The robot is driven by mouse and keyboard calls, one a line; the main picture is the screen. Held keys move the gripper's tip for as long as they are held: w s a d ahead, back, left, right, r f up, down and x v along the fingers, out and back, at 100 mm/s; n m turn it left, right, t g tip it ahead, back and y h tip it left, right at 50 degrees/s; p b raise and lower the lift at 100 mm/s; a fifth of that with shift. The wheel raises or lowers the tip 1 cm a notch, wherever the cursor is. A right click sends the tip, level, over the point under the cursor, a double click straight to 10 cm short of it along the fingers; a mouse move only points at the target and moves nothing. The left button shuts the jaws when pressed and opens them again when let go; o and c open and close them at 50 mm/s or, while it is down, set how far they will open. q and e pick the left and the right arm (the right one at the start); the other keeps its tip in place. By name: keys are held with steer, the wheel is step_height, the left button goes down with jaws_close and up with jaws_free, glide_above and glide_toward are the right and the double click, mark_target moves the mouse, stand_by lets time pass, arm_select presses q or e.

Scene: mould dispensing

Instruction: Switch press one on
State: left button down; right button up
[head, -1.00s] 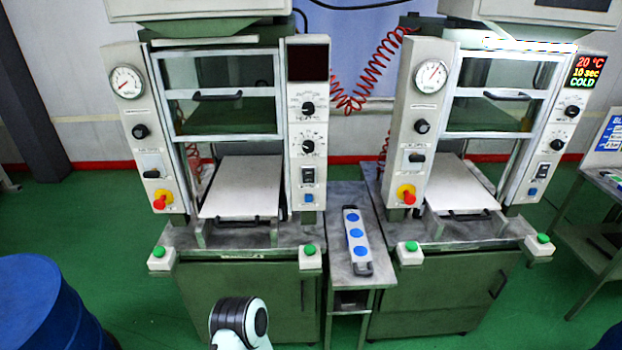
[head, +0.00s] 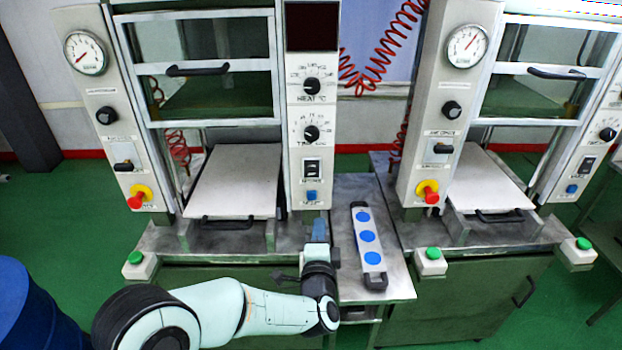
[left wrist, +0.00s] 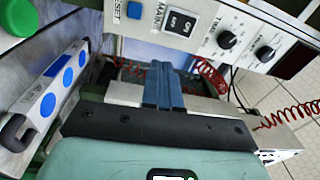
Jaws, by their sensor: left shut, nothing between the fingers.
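Press one (head: 205,125) is the left press in the head view; its display (head: 312,25) is dark. Its black rocker switch (head: 312,168) sits on the right panel, below two knobs and above a blue button (head: 312,196). The left wrist view also shows the rocker switch (left wrist: 180,22) and the blue reset button (left wrist: 134,10), turned over. My left gripper (head: 319,229), with blue fingers, is below the panel, in front of and apart from the switch. Its fingers (left wrist: 162,75) are together and empty in the left wrist view. My right gripper is not in view.
A second press (head: 485,125) stands to the right. A grey bar with blue discs (head: 368,240) lies on the small table between the presses. Green buttons (head: 135,258) sit at the bench edges. A blue drum (head: 35,310) stands at lower left.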

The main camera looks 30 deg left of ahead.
mark_target(311, 164)
arm_select(q)
steer(key=r, duration=0.1)
steer(key=a+r+y, duration=0.1)
steer(key=r+y, duration=0.1)
steer(key=r, duration=0.1)
steer(key=shift+s+a+r, duration=0.1)
steer(key=shift+s+a, duration=0.1)
steer(key=shift+s, duration=0.05)
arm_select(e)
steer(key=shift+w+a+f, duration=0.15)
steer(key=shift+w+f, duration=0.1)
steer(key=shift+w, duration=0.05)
arm_select(q)
steer(key=x, duration=1.4)
steer(key=shift+p, duration=0.4)
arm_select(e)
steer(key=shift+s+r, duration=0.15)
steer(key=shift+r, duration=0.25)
